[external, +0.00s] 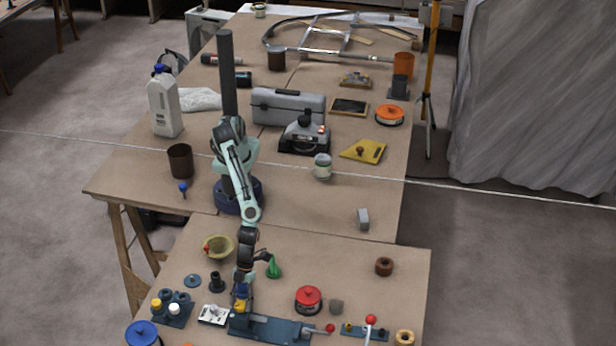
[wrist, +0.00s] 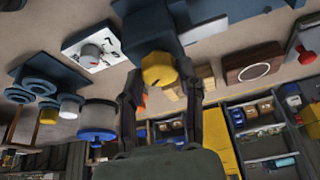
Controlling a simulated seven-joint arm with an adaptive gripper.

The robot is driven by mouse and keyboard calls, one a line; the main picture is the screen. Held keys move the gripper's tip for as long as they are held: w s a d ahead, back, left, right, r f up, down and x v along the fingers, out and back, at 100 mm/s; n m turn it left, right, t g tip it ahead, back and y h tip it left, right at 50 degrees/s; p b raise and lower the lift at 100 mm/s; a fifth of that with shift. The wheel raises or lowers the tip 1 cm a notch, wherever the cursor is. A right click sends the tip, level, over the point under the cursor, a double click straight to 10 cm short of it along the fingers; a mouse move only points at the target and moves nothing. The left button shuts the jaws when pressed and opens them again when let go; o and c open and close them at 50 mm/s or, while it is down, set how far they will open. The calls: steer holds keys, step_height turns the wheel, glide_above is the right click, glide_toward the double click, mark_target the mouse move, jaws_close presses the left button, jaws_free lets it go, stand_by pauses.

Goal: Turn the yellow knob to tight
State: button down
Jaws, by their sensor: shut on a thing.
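The yellow knob (wrist: 157,68) is a round cap with a small dark mark, on the face of a dark blue block (wrist: 150,28). In the wrist view my gripper (wrist: 161,84) has one finger on each side of the knob and is shut on it. In the external view my gripper (external: 242,284) reaches down to the front left of the near table, where the yellow knob (external: 239,304) shows just below it. The fingers hide part of the knob and block there. I cannot read a tight mark.
A white plate with a grey dial (external: 214,314) lies just left of the knob. A blue fixture with several posts (external: 172,308) stands further left. A dark blue base plate (external: 272,328) lies to the right, and a red-lidded pot (external: 308,299) stands behind it. A green funnel (external: 273,268) is close behind.

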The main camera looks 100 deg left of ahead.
steer(key=c, duration=0.7)
jaws_free()
steer(key=v, duration=1.2)
